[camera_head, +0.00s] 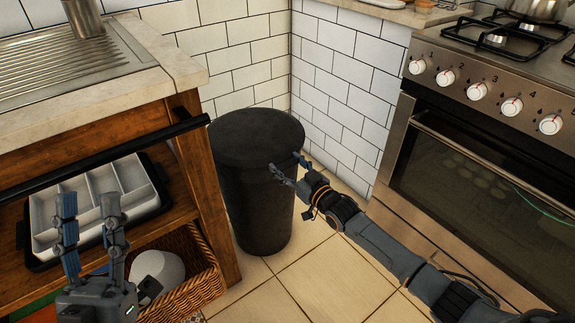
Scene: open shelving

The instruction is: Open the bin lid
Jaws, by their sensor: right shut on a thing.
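The dark, round bin (245,205) stands upright on the floor in the corner. Its lid (255,132) lies flat across the top and looks closed. My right gripper (285,161) is at the right front of the lid's rim, with its fingers shut on the lid's edge. The exact contact is hard to see against the dark bin. My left gripper (90,200) is at the lower left, well away from the bin, in front of the shelving. Its fingers point up, apart, with nothing between them.
A wooden shelf unit (205,180) with a worktop (130,90) stands left of the bin. It holds a cutlery tray (155,200) and a wicker basket (205,285). An oven (480,160) stands at the right. Tiled floor (325,280) lies clear in front.

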